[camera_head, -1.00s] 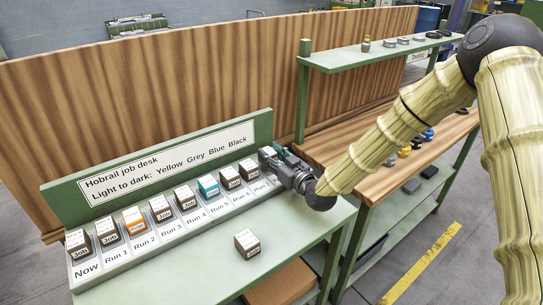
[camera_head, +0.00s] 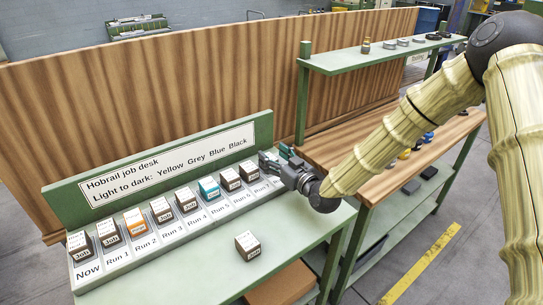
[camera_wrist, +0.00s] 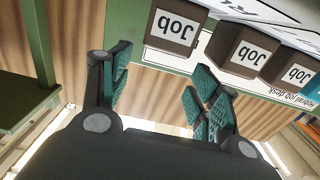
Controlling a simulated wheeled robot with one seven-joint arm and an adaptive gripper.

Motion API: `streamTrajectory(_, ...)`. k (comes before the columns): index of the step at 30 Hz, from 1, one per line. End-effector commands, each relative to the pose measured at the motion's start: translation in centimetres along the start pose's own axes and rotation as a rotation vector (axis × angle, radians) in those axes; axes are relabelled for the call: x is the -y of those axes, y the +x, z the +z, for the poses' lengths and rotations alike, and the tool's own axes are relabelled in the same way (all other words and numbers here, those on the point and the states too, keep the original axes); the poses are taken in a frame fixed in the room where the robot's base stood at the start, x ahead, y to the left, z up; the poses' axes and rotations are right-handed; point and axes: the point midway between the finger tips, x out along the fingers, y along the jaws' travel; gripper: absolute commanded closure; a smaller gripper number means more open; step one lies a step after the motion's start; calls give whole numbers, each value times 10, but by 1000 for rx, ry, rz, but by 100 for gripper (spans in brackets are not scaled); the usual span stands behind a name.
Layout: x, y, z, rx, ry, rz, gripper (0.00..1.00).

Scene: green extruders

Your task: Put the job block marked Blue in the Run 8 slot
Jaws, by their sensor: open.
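My gripper (camera_head: 274,154) is open at the right end of the sloped job rack (camera_head: 121,266), beyond the Run 7 label. In the wrist view the open fingers (camera_wrist: 163,64) have a dark block with a white Job label (camera_wrist: 175,28) just beyond their tips, apparently in the last place; in the head view the gripper hides it. A teal-topped block (camera_head: 209,189) sits by Run 5 and an orange one (camera_head: 134,222) by Run 2. Dark blocks sit at the other labelled slots. Another brown block (camera_head: 248,245) stands loose on the desk. Colour words on blocks are too small to read.
A sign board (camera_head: 170,170) stands behind the rack, reading light to dark: Yellow Grey Blue Black. A wooden bench with a green shelf (camera_head: 385,52) stands to the right. The green desk top (camera_head: 200,268) is mostly clear around the loose block.

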Motion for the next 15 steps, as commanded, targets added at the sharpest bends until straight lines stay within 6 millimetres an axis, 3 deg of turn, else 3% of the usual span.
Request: streamTrajectory(15, 0, -88, 4, 0, 0, 1, 38)
